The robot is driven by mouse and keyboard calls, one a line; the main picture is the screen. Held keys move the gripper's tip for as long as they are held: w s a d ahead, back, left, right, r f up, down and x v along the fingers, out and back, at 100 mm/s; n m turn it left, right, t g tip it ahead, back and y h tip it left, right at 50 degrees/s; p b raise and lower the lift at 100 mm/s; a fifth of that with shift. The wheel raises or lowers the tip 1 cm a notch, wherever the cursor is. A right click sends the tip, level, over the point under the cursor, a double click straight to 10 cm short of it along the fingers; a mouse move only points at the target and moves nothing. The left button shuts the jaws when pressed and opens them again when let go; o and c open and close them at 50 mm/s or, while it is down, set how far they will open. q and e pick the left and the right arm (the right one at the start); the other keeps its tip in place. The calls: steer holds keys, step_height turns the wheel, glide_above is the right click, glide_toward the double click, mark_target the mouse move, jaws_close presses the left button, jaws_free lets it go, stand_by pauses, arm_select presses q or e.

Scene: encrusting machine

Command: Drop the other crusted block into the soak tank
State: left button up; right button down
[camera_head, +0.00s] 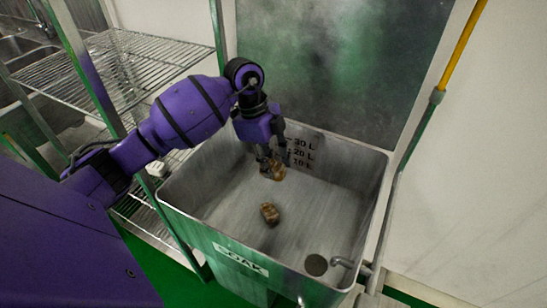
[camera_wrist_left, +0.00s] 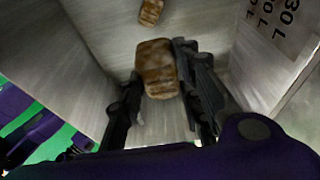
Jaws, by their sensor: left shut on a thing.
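My left gripper (camera_head: 272,160) reaches into the soak tank (camera_head: 178,204) near its back wall. It is shut on a brown crusted block (camera_head: 273,171), which shows between the fingers in the left wrist view (camera_wrist_left: 157,70). Its height above the tank floor is hard to judge. A second brown crusted block (camera_head: 269,212) lies on the tank floor, nearer the front; it also shows at the top of the left wrist view (camera_wrist_left: 151,12). The tank is an open metal basin with a SOAK label on its front. My right gripper is in neither view.
Litre marks (camera_head: 302,152) are on the tank's back wall. A round drain (camera_head: 316,265) and a small pipe (camera_head: 342,262) are at the front right corner. A wire rack (camera_head: 110,70) stands left of the tank. A pipe with a yellow upper part (camera_head: 461,45) rises at right.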

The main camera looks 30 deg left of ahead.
arm_select(q)
steer(key=shift+w+f, duration=0.1)
steer(key=o, duration=1.3)
steer(key=v, duration=1.2)
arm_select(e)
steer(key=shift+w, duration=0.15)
